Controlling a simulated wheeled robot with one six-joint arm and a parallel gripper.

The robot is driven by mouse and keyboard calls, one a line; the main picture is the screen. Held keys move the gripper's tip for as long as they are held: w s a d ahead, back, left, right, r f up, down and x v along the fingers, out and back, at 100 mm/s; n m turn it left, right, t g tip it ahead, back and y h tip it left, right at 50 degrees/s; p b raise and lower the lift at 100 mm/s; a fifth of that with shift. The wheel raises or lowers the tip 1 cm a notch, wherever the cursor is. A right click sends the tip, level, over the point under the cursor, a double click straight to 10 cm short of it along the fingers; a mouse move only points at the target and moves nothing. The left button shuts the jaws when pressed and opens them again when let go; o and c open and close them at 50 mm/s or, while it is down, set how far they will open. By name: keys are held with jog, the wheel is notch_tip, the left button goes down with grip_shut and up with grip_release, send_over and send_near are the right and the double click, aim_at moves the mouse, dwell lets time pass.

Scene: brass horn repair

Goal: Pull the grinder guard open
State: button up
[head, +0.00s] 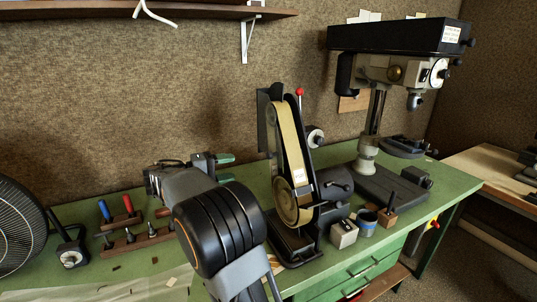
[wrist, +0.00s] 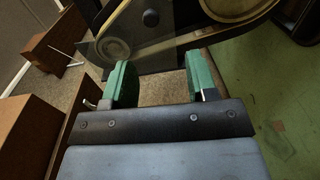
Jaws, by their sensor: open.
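The belt grinder (head: 296,165) stands upright on the green bench in the middle of the head view, with a tan belt running over its wheels. A dark plate (head: 268,118) shows at its upper left; I cannot tell whether this is the guard. In the wrist view, part of the grinder's dark body and belt wheel (wrist: 232,8) lies just beyond the fingertips. My gripper (head: 228,168) is left of the grinder, its green fingers pointing towards it. In the wrist view, my gripper (wrist: 161,84) is open, with nothing clearly held between the fingers. My arm hides part of the bench.
The green bench (head: 340,262) carries a drill press (head: 385,70) at the right and small blocks and a cup (head: 367,224) in front of the grinder. A tool rack (head: 133,241) and a fan (head: 20,225) are at the left. A shelf (head: 130,13) hangs above.

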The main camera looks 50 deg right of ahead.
aim_at(269, 155)
jog(key=shift+h, duration=0.3)
jog(key=p+x, duration=0.1)
jog(key=x, duration=0.6)
jog(key=r+p+x, duration=0.1)
jog(key=x, duration=0.3)
jog(key=shift+w+d+p, duration=0.1)
jog(key=shift+d+p, duration=0.2)
jog(key=shift+d, duration=0.05)
jog(key=shift+x, duration=1.05)
jog(key=shift+c, duration=0.5)
grip_shut()
